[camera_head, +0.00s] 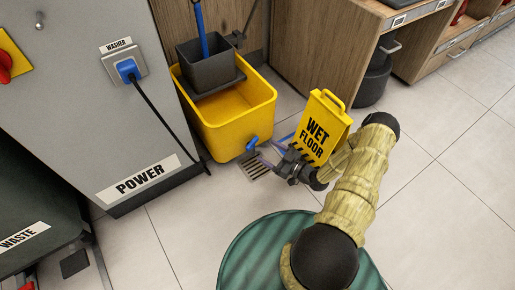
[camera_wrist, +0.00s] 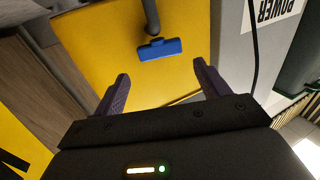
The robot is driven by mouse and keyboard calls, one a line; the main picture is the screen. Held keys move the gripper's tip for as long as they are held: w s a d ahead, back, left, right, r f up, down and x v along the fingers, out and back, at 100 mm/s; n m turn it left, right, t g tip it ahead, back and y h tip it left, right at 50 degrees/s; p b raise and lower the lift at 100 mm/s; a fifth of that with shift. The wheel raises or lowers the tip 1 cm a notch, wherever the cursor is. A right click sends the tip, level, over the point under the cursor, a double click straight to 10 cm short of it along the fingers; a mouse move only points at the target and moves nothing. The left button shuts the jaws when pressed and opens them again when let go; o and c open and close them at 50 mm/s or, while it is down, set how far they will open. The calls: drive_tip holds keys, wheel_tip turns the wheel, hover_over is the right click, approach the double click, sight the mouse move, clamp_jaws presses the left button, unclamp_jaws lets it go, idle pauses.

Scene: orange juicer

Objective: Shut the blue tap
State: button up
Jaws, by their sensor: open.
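The blue tap (camera_head: 252,143) sticks out low on the front of the yellow mop bucket (camera_head: 238,123). In the wrist view the tap's blue handle (camera_wrist: 160,49) is a short bar lying across the end of a dark grey stem, in front of the yellow wall. My gripper (camera_head: 268,151) is open and empty, low in front of the tap. In the wrist view my gripper (camera_wrist: 160,72) has its purple fingers on either side of the handle's line, with the handle beyond the tips and apart from them.
A yellow wet floor sign (camera_head: 318,128) stands right beside my gripper and arm. A floor drain (camera_head: 256,168) lies below the tap. The grey washer cabinet (camera_head: 95,90) stands left, its black power cord (camera_head: 165,125) hanging near the bucket. Open tiles lie at right.

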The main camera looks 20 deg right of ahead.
sight(254, 143)
drive_tip(key=b+x, duration=0.2)
drive_tip(key=x, duration=0.4)
drive_tip(key=shift+w+a, duration=0.1)
drive_tip(key=c, duration=0.7)
drive_tip(key=shift+r, duration=0.1)
